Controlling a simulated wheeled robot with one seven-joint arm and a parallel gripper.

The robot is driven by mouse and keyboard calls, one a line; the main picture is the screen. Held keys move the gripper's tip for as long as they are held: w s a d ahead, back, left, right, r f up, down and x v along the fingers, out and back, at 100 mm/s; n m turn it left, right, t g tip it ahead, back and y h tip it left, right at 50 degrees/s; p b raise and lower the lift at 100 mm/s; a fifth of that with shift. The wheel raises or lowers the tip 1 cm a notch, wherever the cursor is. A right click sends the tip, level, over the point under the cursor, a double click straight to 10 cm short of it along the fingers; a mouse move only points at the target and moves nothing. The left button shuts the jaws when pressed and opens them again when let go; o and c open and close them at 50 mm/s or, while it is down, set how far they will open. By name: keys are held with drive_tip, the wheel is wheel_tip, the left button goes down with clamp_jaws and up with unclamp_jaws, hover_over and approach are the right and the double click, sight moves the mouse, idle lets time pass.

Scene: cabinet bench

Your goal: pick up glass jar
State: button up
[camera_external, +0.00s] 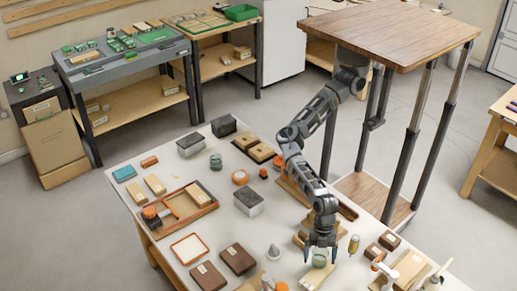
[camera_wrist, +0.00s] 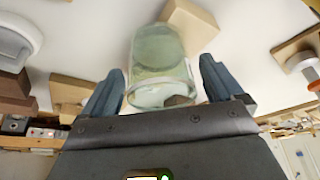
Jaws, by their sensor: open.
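The glass jar (camera_wrist: 158,58) is pale green and see-through. In the wrist view it lies between the two fingers of my gripper (camera_wrist: 163,82), with a gap on each side. In the outside view, the greenish jar (camera_external: 319,260) is on the near part of the bench, partly hidden by my gripper (camera_external: 321,254). The gripper points down over it, fingers spread. I cannot tell how deep the jar sits between them.
A pale wooden block (camera_wrist: 190,25) is close to the jar. Several boxes and trays crowd the bench (camera_external: 215,232).

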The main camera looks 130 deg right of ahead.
drive_tip(key=shift+a+f, duration=0.1)
drive_tip(key=shift+f, duration=0.2)
drive_tip(key=shift+c, duration=0.2)
drive_tip(key=c, duration=1.2)
drive_tip(key=shift+r, duration=0.3)
